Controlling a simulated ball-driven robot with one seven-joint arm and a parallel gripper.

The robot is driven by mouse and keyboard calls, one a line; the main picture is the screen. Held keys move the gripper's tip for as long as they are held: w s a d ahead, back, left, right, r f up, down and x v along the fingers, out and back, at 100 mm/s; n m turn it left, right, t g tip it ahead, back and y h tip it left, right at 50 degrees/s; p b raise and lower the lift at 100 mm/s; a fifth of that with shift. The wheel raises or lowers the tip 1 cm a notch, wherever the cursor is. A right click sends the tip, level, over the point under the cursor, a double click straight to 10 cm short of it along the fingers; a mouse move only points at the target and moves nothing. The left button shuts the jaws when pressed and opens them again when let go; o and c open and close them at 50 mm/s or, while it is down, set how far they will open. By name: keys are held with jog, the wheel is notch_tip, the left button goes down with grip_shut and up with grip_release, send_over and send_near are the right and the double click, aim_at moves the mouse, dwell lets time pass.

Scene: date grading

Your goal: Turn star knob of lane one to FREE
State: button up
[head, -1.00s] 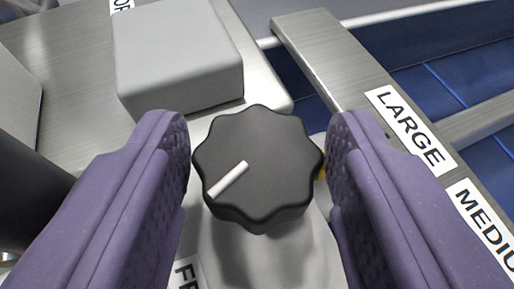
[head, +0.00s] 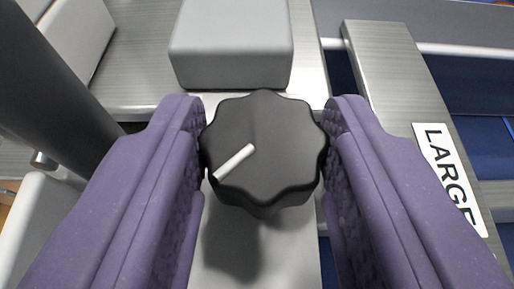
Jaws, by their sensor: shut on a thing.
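The black star knob (head: 275,150) sits in the middle of the view on a pale grey housing (head: 225,255). It has a scalloped rim and a white pointer line, which points to the lower left. My gripper (head: 264,140) has two purple padded fingers, one at each side of the knob, and is shut on it. The FREE label does not show in this frame.
A grey block (head: 232,45) stands just behind the knob. A metal bar with a LARGE label (head: 450,178) runs along the right, with blue lanes (head: 490,140) beyond it. A dark post (head: 60,80) slants across the left.

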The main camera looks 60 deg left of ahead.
jog(key=shift+d, duration=0.1)
jog(key=o, duration=0.8)
jog(key=shift+d, duration=0.1)
